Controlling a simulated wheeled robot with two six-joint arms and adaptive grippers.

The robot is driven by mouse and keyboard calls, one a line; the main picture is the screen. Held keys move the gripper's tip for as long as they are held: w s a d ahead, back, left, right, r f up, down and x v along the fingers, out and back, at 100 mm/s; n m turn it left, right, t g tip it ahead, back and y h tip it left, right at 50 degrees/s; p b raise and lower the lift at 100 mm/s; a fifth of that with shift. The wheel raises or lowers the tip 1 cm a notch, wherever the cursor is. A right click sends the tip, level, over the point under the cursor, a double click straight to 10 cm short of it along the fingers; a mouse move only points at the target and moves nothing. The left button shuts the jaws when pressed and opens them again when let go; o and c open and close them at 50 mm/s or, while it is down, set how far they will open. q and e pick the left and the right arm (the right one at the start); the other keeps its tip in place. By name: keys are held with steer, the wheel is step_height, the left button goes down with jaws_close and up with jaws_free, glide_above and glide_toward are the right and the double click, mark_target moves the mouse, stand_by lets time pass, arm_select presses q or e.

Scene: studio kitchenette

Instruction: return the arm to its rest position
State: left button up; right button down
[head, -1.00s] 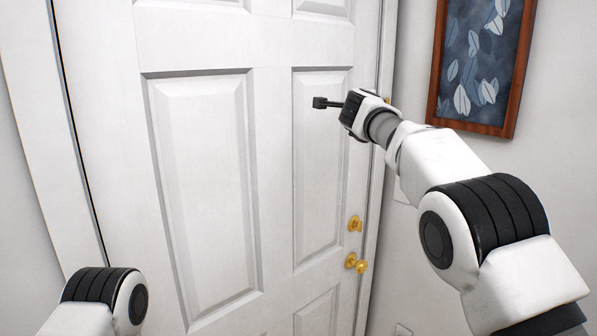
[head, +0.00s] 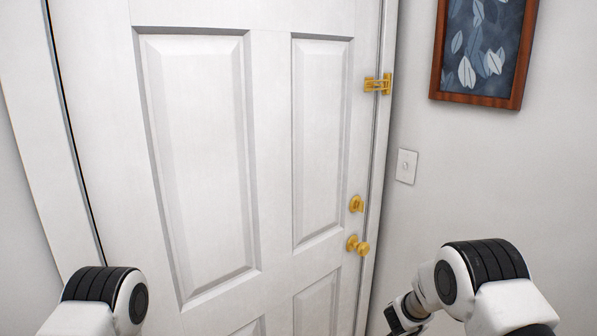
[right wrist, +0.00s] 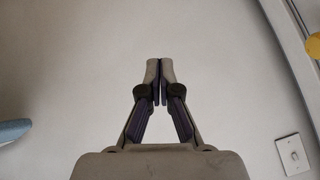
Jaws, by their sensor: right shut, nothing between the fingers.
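My right arm (head: 482,283) is folded low at the lower right in the head view, with its wrist hanging near the bottom edge. Its fingers are out of the picture there. In the right wrist view my right gripper (right wrist: 160,82) is shut and empty, its fingertips together in front of a plain pale surface. My left arm (head: 104,300) shows only as a joint at the lower left of the head view. The left gripper is outside the frames.
A white panelled door (head: 200,160) fills the middle. It bears a brass latch (head: 378,84), a deadbolt (head: 356,204) and a knob (head: 357,245). A light switch (head: 406,166) and a framed picture (head: 482,50) are on the right wall.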

steer(key=s+f+n+g+b, duration=0.1)
steer(key=s+f+n, duration=0.1)
steer(key=s+f, duration=0.55)
steer(key=s+d+f+n+g+y+b, duration=0.1)
steer(key=s+f+n+g, duration=0.2)
steer(key=s, duration=0.8)
steer(key=s+f+n, duration=0.2)
steer(key=s+f, duration=0.5)
steer(key=s, duration=0.2)
steer(key=s+a+r+n+g+y, duration=0.1)
steer(key=s+a+n+y, duration=0.1)
steer(key=s, duration=0.7)
steer(key=s+a+r+n+g+y, duration=0.2)
steer(key=s+a, duration=0.3)
steer(key=s, duration=0.4)
steer(key=shift+s+n+y, duration=0.3)
steer(key=shift+n+y, duration=0.1)
steer(key=shift+n, duration=0.4)
